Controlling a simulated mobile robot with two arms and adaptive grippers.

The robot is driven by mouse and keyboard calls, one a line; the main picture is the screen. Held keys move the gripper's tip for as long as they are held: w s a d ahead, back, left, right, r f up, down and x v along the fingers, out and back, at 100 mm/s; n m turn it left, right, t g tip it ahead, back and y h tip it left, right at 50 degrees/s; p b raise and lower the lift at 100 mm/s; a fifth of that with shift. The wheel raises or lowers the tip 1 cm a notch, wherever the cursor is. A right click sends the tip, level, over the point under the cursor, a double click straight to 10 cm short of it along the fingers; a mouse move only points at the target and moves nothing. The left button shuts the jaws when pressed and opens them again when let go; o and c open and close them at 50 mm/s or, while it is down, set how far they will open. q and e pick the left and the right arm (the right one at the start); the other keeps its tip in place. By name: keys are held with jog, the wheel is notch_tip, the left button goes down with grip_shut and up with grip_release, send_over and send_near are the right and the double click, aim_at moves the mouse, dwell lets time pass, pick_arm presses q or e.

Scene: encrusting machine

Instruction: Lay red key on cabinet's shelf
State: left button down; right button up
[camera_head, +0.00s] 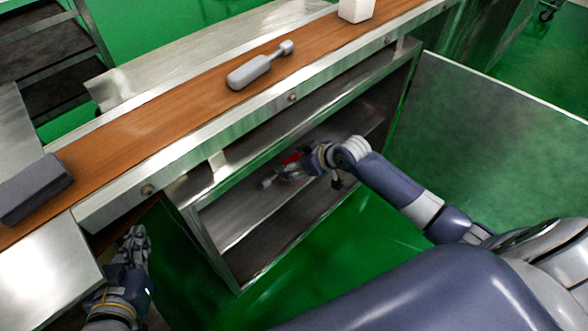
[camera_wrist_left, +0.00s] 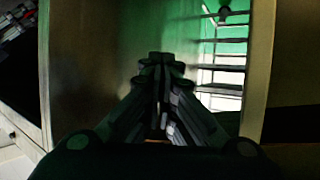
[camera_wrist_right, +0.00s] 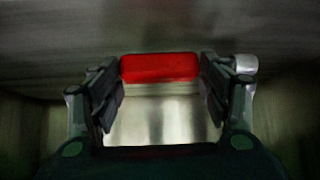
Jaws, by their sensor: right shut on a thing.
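The red key (camera_wrist_right: 160,68) is held between the fingers of my right gripper (camera_wrist_right: 160,80), which is shut on its two sides. In the head view, a little of the red key (camera_head: 291,158) shows at my right gripper (camera_head: 282,175), inside the opening of the metal cabinet (camera_head: 217,270). The gripper is over the cabinet's shelf (camera_head: 235,212); whether the key touches the shelf I cannot tell. My left gripper (camera_head: 135,238) is empty, low at the left under the counter. Its fingers are together in the left wrist view (camera_wrist_left: 160,95).
A wooden-topped counter (camera_head: 150,135) runs above the cabinet. On it are a grey rolling-pin-like tool (camera_head: 258,70), a white container (camera_head: 356,10) and a dark block (camera_head: 35,190). An open metal door panel (camera_head: 490,150) stands at the right. Green floor (camera_head: 345,245) is clear in front.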

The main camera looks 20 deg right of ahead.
notch_tip(320, 180, down, 3)
jog(key=shift+r+b, duration=0.1)
jog(key=shift+b, duration=0.45)
pick_arm(q)
notch_tip(320, 180, up, 6)
jog(key=w+d+t+h, duration=0.1)
jog(key=w+t, duration=0.1)
jog(key=t, duration=0.1)
jog(key=shift+w+d+r+t, duration=0.25)
jog(key=shift+d+t, duration=0.05)
jog(key=shift+t, duration=0.1)
pick_arm(e)
jog(key=shift+f, duration=0.2)
jog(key=o, duration=1.2)
pick_arm(q)
jog(key=shift+r, duration=0.1)
